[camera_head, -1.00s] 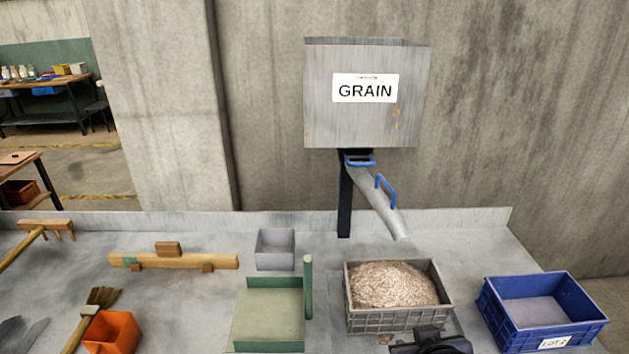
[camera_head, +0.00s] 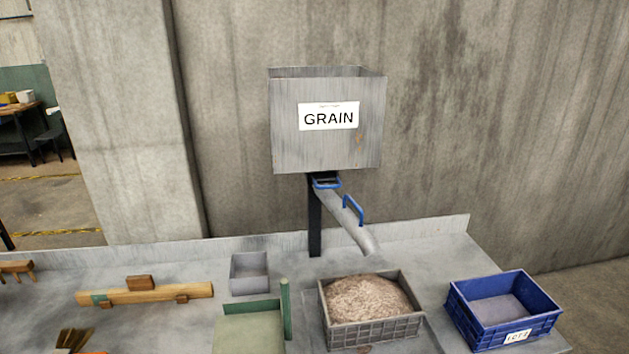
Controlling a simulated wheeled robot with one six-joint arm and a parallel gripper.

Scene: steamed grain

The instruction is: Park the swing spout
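The swing spout (camera_head: 345,220) is a grey metal tube under the hopper marked GRAIN (camera_head: 327,145). It slants down to the right and its mouth hangs above the back edge of a grey crate (camera_head: 374,332). A blue handle (camera_head: 352,209) stands on the tube. A blue slide ring (camera_head: 326,182) sits at its top, below the hopper. The grey crate holds a heap of pale grain (camera_head: 366,297). No stream of grain shows at the spout's mouth. My gripper is not in view.
A blue crate (camera_head: 502,311) with a label looks empty, right of the grey crate. A small grey bin (camera_head: 249,273), a green tray (camera_head: 250,335) with an upright post, and a wooden beam (camera_head: 150,294) are to the left. A dark post (camera_head: 314,225) stands beside the spout.

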